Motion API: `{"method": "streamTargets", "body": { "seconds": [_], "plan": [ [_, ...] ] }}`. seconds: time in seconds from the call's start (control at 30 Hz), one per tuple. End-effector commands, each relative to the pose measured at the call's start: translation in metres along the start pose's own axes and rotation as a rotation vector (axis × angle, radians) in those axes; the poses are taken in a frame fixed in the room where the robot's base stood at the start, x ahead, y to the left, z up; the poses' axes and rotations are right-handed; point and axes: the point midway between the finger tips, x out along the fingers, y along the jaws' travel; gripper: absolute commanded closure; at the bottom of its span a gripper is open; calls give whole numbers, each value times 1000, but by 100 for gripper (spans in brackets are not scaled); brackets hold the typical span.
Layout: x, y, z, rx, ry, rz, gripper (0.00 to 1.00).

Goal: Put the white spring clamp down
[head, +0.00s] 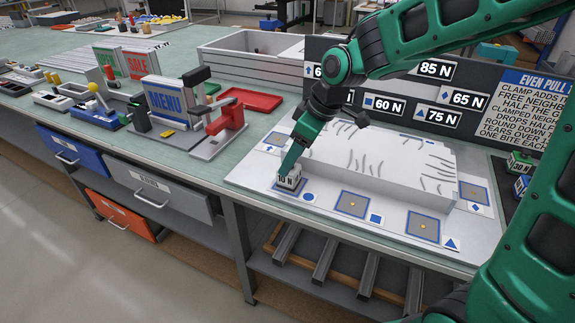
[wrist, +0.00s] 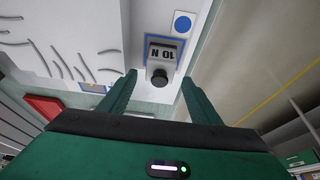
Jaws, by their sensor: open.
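The white spring clamp (head: 288,181), labelled 10 N, sits on a blue-edged square pad at the front left of the white board (head: 255,181). In the wrist view the clamp (wrist: 164,52) shows its label and a dark round knob, with the blue pad edge around it. My gripper (head: 293,163) is directly over the clamp, pointing down. In the wrist view my gripper (wrist: 160,79) is open, with its two fingers apart and the clamp showing in the gap between them. Whether a fingertip touches the clamp I cannot tell.
A white block with dark curved marks (head: 385,160) stands just right of my gripper. Other blue-edged pads (head: 352,205) lie along the board. A dark panel with force labels (head: 384,104) stands behind.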

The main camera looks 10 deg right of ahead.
Motion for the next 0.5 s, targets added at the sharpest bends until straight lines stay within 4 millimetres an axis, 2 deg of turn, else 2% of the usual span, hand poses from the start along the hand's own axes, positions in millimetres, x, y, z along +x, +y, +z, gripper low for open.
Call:
{"method": "streamTargets", "body": {
  "seconds": [0.03,0.2,0.33,0.5],
  "plan": [
    [-12,1,-1,0,5,5,42],
    [-44,1,-1,0,3,4,42],
    [-61,1,-1,1,2,2,42],
    [-72,0,0,0,1,1,42]
  ]
}}
